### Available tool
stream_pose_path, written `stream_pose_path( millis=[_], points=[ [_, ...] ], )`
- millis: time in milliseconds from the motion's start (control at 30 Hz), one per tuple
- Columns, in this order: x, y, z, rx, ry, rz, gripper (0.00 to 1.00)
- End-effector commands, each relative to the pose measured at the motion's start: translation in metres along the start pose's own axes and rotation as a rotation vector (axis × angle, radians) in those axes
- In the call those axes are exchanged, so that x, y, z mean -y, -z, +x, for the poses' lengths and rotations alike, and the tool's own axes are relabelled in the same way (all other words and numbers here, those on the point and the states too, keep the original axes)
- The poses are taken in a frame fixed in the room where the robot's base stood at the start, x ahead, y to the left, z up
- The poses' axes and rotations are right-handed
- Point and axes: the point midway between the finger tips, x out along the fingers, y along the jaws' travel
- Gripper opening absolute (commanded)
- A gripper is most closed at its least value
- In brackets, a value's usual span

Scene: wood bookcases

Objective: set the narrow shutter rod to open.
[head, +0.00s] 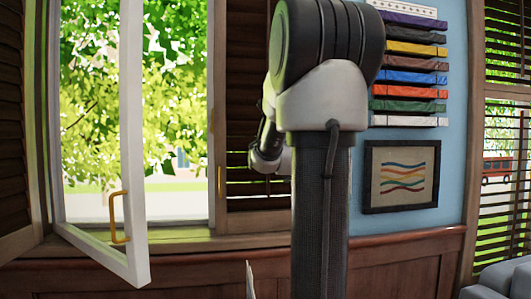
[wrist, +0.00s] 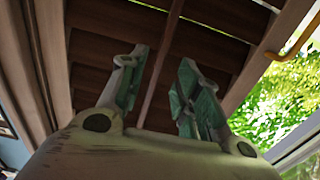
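In the wrist view, a narrow dark wooden rod (wrist: 163,60) runs up the middle of a brown slatted shutter (wrist: 213,42). My gripper (wrist: 160,75) is open, with one green-padded finger on each side of the rod as seen from here. I cannot tell whether the rod is fully between the pads in depth; no finger visibly touches it. In the head view the shutter (head: 245,193) stands right of the open window, partly behind my arm. Light shows between its lower slats, while its upper part looks dark. My gripper and the rod are hidden there.
A white window sash (head: 132,150) with a yellow handle (head: 119,218) stands swung open at left. Another brown shutter (head: 14,120) is at far left. A framed picture (head: 401,176) and colored stacked strips (head: 408,64) are on the blue wall. A grey seat (head: 503,280) is at lower right.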

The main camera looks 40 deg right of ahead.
Motion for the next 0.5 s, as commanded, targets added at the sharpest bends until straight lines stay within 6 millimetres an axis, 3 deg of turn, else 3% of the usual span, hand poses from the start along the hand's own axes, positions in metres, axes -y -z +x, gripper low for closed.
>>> stream_pose_path(
  millis=[500],
  points=[
    [0.001, 0.005, 0.07, -0.017, 0.001, 0.0, 0.33]
  ],
)
